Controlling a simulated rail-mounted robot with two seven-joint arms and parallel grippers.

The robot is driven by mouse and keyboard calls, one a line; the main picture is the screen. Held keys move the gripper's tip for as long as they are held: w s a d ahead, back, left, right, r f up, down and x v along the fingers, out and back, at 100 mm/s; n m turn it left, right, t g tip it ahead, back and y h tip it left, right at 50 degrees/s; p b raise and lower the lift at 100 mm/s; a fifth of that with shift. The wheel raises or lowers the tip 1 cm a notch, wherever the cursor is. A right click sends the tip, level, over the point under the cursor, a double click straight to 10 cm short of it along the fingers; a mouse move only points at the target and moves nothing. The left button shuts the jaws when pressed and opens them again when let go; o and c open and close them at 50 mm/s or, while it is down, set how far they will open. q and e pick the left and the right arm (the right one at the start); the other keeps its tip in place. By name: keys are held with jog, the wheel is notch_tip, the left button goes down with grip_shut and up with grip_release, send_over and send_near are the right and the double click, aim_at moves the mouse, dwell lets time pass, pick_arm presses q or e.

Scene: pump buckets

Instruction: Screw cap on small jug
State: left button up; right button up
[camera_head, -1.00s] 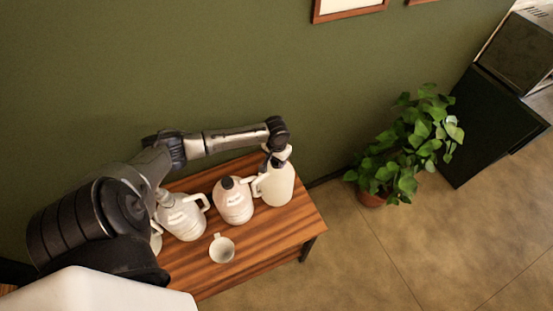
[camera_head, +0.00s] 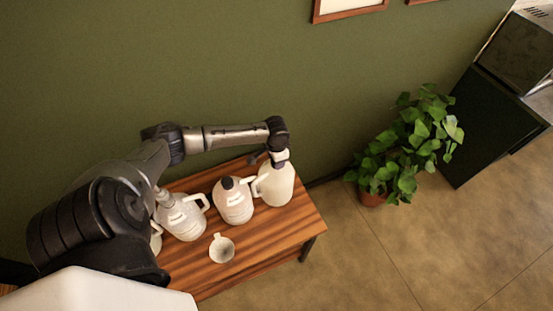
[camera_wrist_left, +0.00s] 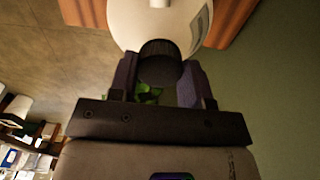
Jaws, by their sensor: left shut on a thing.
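A plain white jug (camera_head: 275,187) with a handle stands upright at the right end of the wooden table. My left gripper (camera_head: 278,163) is directly above its neck. In the left wrist view, the gripper (camera_wrist_left: 160,80) is shut on a dark round cap (camera_wrist_left: 158,48), with one finger on each side. The cap is at the mouth of the white jug (camera_wrist_left: 130,22); I cannot tell how far it is screwed down. In the head view the wrist mostly hides the cap. My right gripper is not in view.
A jug with a dark cap (camera_head: 234,207) stands just left of the white jug. Another labelled jug (camera_head: 184,222) is further left, partly behind my arm. A small white cup-like vessel (camera_head: 221,249) is at the front. The wooden table (camera_head: 283,232) is clear at front right.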

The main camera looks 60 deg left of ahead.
pick_arm(q)
jog(key=m, duration=0.3)
jog(key=o, duration=1.1)
notch_tip(320, 180, up, 14)
jog(key=b, duration=0.3)
